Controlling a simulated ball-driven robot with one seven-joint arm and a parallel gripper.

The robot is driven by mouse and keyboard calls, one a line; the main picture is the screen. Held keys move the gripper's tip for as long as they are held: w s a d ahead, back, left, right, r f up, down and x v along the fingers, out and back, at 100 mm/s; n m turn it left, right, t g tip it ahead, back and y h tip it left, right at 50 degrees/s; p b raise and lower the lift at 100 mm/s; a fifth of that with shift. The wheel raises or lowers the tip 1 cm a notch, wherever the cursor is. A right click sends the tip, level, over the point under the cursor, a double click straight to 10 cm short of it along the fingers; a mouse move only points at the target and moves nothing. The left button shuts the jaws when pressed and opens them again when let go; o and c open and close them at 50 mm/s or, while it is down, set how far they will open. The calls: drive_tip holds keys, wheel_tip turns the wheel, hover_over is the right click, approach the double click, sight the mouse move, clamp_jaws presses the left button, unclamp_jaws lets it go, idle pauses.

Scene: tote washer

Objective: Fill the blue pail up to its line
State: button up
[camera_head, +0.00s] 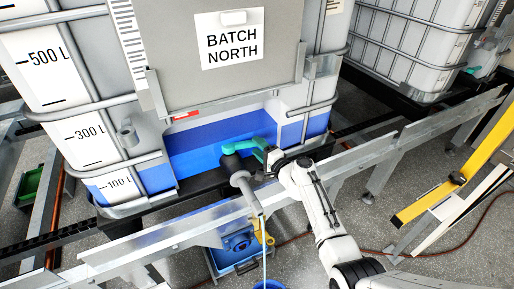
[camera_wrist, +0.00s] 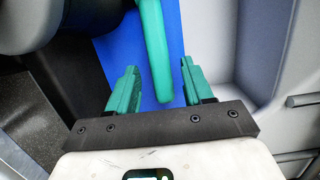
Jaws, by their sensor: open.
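The blue pail (camera_head: 268,285) shows only as a sliver of its top at the bottom edge of the head view; its line and fill level are hidden. A thin pale stream (camera_head: 264,245) runs down towards it from the grey outlet spout (camera_head: 247,193). The valve's teal handle (camera_head: 236,147) is at the tank's base, and also shows in the wrist view (camera_wrist: 154,50). My gripper (camera_head: 265,153) is beside the handle's end. In the wrist view its teal fingers (camera_wrist: 152,90) are apart, with the handle's end between or just beyond them; contact cannot be told.
The caged tank (camera_head: 231,87) marked BATCH NORTH holds blue liquid slightly above its 100 L mark. A metal rail (camera_head: 190,229) runs in front. A blue box (camera_head: 231,262) with a yellow item is below. A yellow post (camera_head: 455,180) stands right; a hose crosses the floor.

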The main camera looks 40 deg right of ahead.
drive_tip(key=shift+w, duration=0.5)
clamp_jaws()
idle(0.4)
